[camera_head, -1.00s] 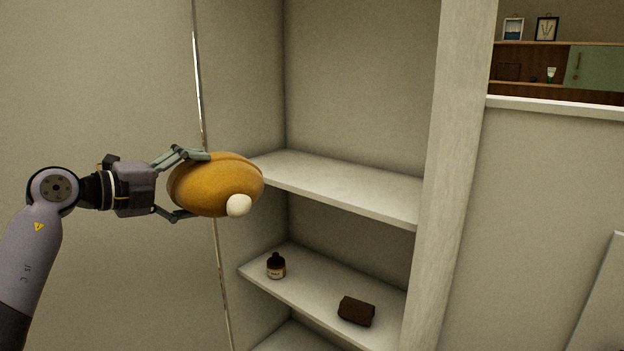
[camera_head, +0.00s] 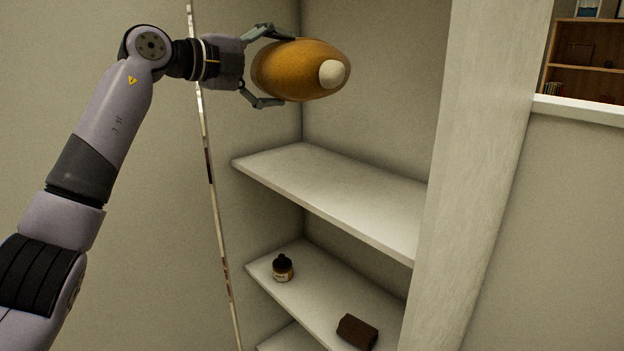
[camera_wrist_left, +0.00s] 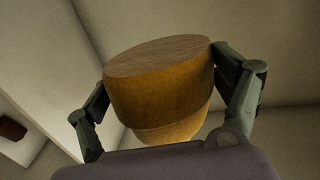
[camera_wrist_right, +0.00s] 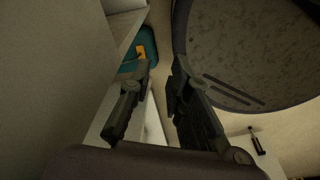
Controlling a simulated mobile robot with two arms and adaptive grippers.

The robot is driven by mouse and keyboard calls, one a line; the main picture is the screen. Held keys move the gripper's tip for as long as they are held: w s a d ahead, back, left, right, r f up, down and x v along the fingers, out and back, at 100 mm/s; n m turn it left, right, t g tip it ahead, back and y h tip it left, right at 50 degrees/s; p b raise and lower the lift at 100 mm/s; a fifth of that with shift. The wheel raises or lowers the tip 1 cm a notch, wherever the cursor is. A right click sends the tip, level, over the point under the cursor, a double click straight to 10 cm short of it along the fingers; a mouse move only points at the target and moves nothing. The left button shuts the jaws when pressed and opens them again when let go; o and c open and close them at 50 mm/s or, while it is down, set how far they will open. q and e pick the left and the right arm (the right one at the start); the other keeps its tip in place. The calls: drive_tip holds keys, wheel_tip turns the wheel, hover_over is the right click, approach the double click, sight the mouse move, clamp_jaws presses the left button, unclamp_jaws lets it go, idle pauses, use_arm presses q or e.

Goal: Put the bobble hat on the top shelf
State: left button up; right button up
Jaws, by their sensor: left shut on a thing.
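The bobble hat (camera_head: 290,72) is mustard yellow with a cream pompom that points right and toward the camera. My left gripper (camera_head: 272,68) is shut on it, one finger above and one below, and holds it in the air. The hat also fills the middle of the left wrist view (camera_wrist_left: 160,85) between both fingers. The top shelf (camera_head: 330,195) is a bare pale board in the alcove; the hat is above its level, with a clear gap between. My right gripper (camera_wrist_right: 160,90) shows in the right wrist view with its fingers apart and nothing between them.
A lower shelf (camera_head: 305,295) holds a small dark bottle (camera_head: 282,268) and a brown case (camera_head: 357,332). A pale post (camera_head: 465,170) bounds the alcove on the right. The right wrist view shows a teal thing (camera_wrist_right: 140,50) and a round dark surface (camera_wrist_right: 250,50).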

use_arm(q)
wheel_tip(320, 180, down, 18)
drive_tip(key=a+p, duration=0.1)
drive_tip(key=p, duration=0.2)
drive_tip(key=shift+s+f+p, duration=0.25)
drive_tip(key=shift+s+p, duration=0.1)
drive_tip(key=shift+p, duration=0.05)
drive_tip(key=o, duration=1.1)
drive_tip(key=shift+f, duration=0.1)
use_arm(e)
drive_tip(key=r, duration=0.1)
drive_tip(key=s+a+r, duration=0.2)
drive_tip(key=r, duration=0.1)
drive_tip(key=shift+a, duration=0.25)
drive_tip(key=shift+d, duration=0.15)
use_arm(q)
drive_tip(key=b+v, duration=0.4)
drive_tip(key=v, duration=0.8)
use_arm(e)
wheel_tip(320, 180, down, 4)
drive_tip(key=shift+f, duration=0.1)
